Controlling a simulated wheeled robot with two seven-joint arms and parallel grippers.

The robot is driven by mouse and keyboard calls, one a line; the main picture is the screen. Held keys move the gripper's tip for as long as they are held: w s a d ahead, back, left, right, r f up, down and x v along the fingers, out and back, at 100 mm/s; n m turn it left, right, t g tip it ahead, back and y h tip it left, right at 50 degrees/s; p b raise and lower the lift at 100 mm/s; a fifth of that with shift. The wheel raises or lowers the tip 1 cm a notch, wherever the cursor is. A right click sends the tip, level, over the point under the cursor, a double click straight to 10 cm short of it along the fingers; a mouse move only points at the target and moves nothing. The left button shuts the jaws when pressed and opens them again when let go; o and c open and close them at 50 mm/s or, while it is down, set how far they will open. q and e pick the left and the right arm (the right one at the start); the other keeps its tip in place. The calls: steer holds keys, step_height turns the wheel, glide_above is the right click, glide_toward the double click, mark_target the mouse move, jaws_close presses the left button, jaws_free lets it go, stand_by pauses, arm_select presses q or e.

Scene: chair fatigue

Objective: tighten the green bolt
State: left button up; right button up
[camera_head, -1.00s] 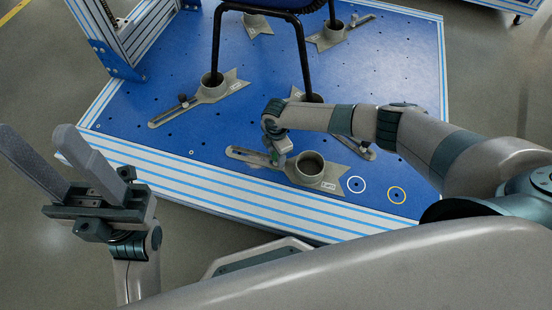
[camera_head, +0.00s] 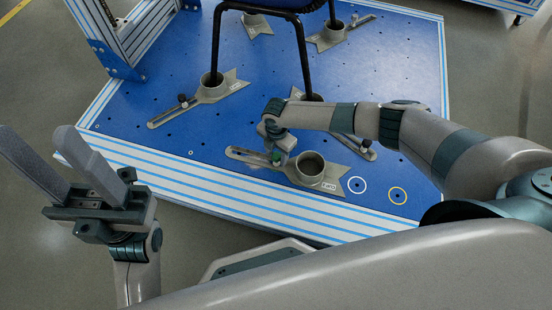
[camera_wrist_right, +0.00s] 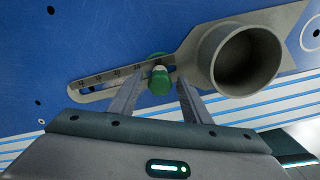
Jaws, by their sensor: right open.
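The green bolt (camera_wrist_right: 160,80) sits on the slotted arm of a grey clamp plate (camera_wrist_right: 92,86), beside its round cup (camera_wrist_right: 240,60). My left gripper (camera_head: 36,132) is open and empty at the left, away from the platform.
The blue platform (camera_head: 180,133) has a striped front edge. A black chair frame (camera_head: 215,40) stands in other grey cups behind my right arm.

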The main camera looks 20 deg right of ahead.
steer(key=shift+f+n+b, duration=0.1)
steer(key=shift+n+b, duration=0.25)
steer(key=shift+n, duration=1.55)
steer(key=c, duration=1)
steer(key=shift+r+m+p, duration=0.25)
steer(key=shift+m+p, duration=0.45)
steer(key=shift+m, duration=0.2)
steer(key=shift+m+p, duration=0.45)
steer(key=shift+m, duration=0.25)
steer(key=shift+f+m, duration=0.15)
steer(key=shift+m, duration=0.25)
